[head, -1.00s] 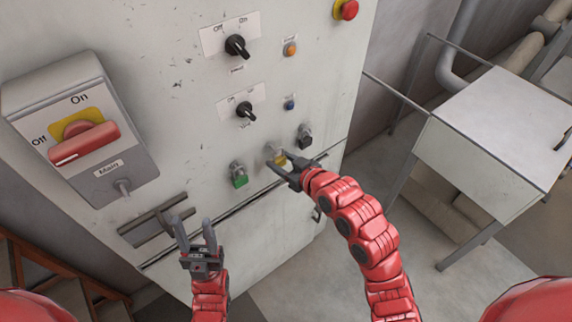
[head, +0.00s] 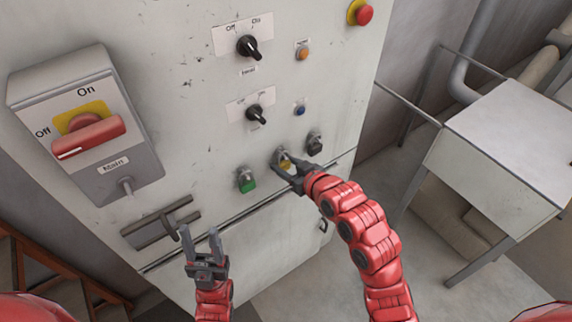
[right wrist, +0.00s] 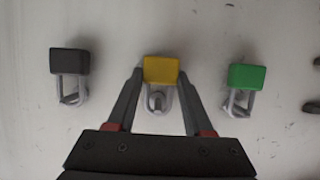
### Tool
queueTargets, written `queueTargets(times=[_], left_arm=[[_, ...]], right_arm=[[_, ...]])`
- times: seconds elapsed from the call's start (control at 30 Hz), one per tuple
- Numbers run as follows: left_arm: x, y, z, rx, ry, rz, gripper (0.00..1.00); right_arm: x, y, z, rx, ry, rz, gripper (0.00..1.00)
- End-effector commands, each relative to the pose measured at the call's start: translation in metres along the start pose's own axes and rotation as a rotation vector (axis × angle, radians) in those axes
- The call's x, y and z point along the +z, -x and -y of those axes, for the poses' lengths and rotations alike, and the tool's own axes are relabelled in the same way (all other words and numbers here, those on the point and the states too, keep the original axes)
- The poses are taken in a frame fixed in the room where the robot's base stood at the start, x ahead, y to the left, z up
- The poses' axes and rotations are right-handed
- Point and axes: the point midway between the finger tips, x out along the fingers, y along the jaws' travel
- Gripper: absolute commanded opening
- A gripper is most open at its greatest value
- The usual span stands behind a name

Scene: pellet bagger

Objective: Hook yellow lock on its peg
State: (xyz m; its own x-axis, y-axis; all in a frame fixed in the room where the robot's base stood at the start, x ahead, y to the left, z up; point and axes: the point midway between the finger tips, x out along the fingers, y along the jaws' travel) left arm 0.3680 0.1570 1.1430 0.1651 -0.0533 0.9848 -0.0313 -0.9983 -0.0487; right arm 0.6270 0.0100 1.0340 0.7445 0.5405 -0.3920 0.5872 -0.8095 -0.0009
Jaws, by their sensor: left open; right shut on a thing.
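The yellow lock (head: 286,164) is at the front of the panel, between the green lock (head: 246,180) and the black lock (head: 314,144). My right gripper (head: 287,168) is shut on the yellow lock. In the right wrist view, the fingers grip both sides of its yellow body (right wrist: 160,69), and its grey shackle appears around the peg end (right wrist: 157,100); how deep it sits on the peg I cannot tell. The green lock (right wrist: 247,77) and black lock (right wrist: 69,62) hang on either side. My left gripper (head: 200,242) is open and empty, below the panel's handle.
The panel has a red main switch (head: 88,136), two black knobs, small buttons and a red stop button (head: 364,14) above. A grey handle (head: 160,222) is at lower left. A white box on legs (head: 500,140) stands to the right.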

Motion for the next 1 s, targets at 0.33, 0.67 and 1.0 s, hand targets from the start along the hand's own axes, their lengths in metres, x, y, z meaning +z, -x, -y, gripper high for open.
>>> queueTargets(times=[0.33, 0.67, 1.0], left_arm=[[0.000, 0.000, 0.000, 0.000, 0.000, 0.000, 0.50], [0.000, 0.000, 0.000, 0.000, 0.000, 0.000, 0.50], [0.003, 0.015, -0.001, 0.000, 0.000, 0.000, 0.50]], right_arm=[[0.000, 0.000, 0.000, 0.000, 0.000, 0.000, 0.80], [0.000, 0.001, 0.000, 0.000, 0.000, 0.000, 0.86], [0.003, 0.038, -0.002, 0.003, -0.003, -0.003, 0.86]])
